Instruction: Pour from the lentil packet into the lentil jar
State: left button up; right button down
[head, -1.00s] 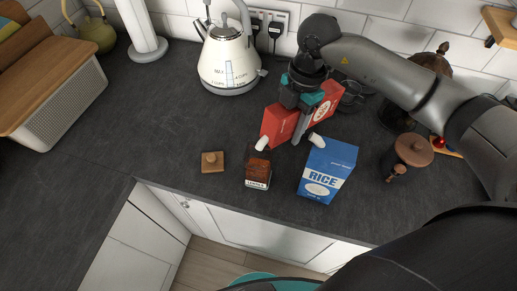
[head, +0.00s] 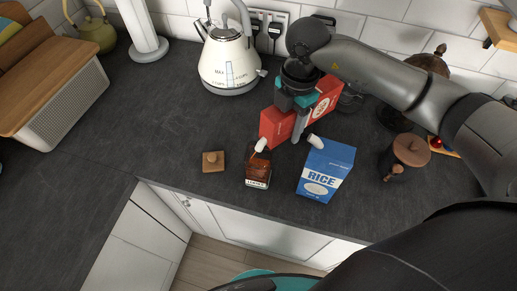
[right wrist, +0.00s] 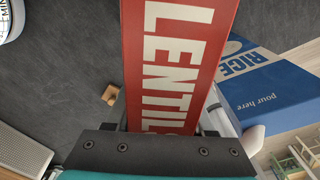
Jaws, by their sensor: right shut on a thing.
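The red lentil packet (head: 277,126) is in my right gripper (head: 298,122), lying on its side with its white spout (head: 261,144) at the lower left end. The spout is over or close to the mouth of the lentil jar (head: 258,179). The jar stands upright and uncovered near the counter's front edge, with reddish-brown contents and a label. A falling stream cannot be made out. In the right wrist view the packet (right wrist: 180,50) fills the middle, between the fingers, and hides the jar. My left gripper is not in view.
The blue rice box (head: 328,168) with a white spout stands close right of the jar. A square wooden lid (head: 213,161) lies left of it. The kettle (head: 228,60) stands behind, a brown-lidded canister (head: 411,150) at right.

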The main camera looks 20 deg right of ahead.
jog(key=shift+a+r+t+h+p, duration=0.2)
jog(key=shift+r+t+h+p, duration=0.2)
jog(key=shift+r+h+p, duration=0.5)
dwell(2.2)
jog(key=shift+f, duration=0.3)
